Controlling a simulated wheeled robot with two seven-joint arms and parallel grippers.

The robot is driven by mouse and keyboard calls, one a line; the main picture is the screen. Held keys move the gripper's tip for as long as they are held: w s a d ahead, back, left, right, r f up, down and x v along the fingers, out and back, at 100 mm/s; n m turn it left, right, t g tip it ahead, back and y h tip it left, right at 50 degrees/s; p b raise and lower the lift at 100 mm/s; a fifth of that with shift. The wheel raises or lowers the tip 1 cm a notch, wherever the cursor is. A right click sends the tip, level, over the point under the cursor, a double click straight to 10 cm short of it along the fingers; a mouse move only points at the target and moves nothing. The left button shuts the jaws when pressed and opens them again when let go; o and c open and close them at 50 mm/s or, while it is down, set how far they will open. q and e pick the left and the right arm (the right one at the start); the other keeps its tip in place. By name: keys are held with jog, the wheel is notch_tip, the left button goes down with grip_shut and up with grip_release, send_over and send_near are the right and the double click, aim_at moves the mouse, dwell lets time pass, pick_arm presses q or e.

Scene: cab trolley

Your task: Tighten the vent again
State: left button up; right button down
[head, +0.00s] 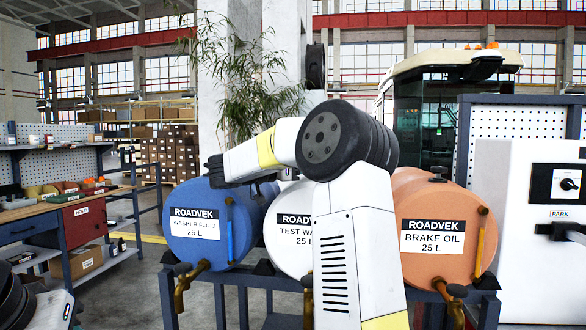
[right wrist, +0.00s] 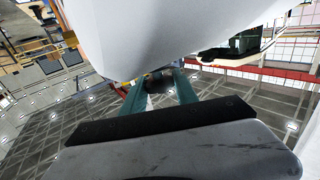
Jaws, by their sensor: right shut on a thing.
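Three drums lie in a row in the head view: a blue washer fluid drum (head: 215,255), a white test water drum (head: 285,262) and an orange brake oil drum (head: 455,205). My right arm crosses in front of the white drum, and its hand is mostly hidden there. In the right wrist view, my right gripper (right wrist: 160,88) is shut on a small dark vent cap (right wrist: 157,82) beside a white rounded surface (right wrist: 165,35), which looks like the white drum. The cap's seating cannot be made out. The orange drum has a black cap (head: 437,172) on top. My left gripper is out of view.
The drums rest on a dark blue frame (head: 225,281) with brass taps (head: 188,285) in front. A white panel with a black switch (head: 567,184) stands at the right. A workbench (head: 75,205) with bins is at the left. Open floor lies between bench and frame.

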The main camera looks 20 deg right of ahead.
jog(key=shift+r, duration=0.2)
dwell(0.3)
jog(key=c, duration=0.9)
grip_release()
jog(key=shift+f, duration=0.1)
jog(key=shift+c, duration=0.2)
jog(key=shift+s+a, duration=0.15)
jog(key=shift+a, duration=1.8)
jog(key=shift+s+a, duration=0.1)
jog(key=shift+a, duration=1.85)
